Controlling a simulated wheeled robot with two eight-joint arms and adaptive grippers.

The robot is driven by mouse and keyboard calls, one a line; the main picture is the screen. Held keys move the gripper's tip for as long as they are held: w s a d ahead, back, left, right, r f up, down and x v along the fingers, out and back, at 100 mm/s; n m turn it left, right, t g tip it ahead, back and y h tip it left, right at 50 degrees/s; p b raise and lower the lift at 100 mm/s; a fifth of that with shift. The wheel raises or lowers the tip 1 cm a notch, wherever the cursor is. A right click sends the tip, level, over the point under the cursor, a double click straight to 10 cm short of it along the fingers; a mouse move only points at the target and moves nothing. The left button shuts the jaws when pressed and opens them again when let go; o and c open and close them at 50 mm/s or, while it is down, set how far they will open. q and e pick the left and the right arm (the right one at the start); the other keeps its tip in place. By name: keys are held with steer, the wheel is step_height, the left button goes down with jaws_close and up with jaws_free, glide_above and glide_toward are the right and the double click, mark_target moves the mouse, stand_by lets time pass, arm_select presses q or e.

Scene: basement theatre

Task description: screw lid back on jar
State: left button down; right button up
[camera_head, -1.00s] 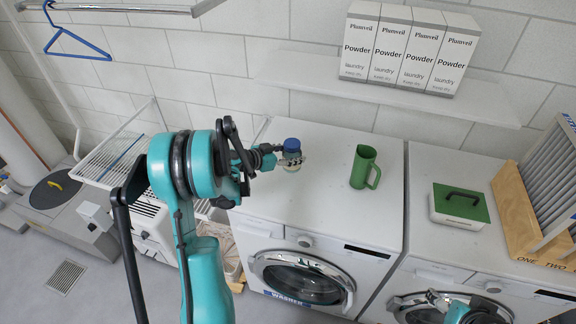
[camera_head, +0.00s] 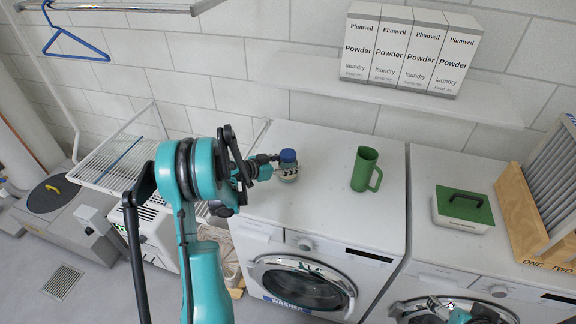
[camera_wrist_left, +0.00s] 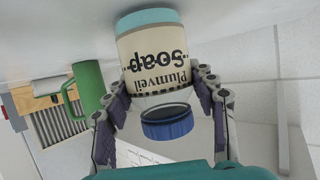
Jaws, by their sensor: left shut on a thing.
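The soap jar (camera_head: 288,173) stands at the washer top's left part, its blue lid (camera_head: 288,156) at the top. In the left wrist view the jar (camera_wrist_left: 155,60) appears upside down, with a cream label reading Plumveil Soap. The lid (camera_wrist_left: 170,128) shows a dark face toward the jar. I cannot tell how tightly it sits. My left gripper (camera_head: 274,160) reaches in from the left. In the wrist view its fingers (camera_wrist_left: 163,85) are shut on the jar's sides. My right gripper (camera_head: 434,303) is low in front of the right machine; its fingers are too small to judge.
A green jug (camera_head: 364,168) stands to the jar's right on the washer top (camera_head: 330,220). Farther right are a green-lidded box (camera_head: 462,208) and a wooden rack (camera_head: 520,215). Powder boxes (camera_head: 410,50) stand on the wall shelf (camera_head: 390,95). The washer top is clear between jar and jug.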

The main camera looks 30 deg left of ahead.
arm_select(q)
steer(key=c, duration=1)
jaws_free()
steer(key=shift+f, duration=0.15)
steer(key=o, duration=0.5)
steer(key=shift+c, duration=0.2)
steer(key=shift+s+r, duration=0.15)
steer(key=shift+r, duration=0.2)
steer(key=p+v, duration=0.2)
steer(key=v, duration=0.9)
steer(key=shift+s, duration=0.35)
steer(key=shift+r, duration=0.2)
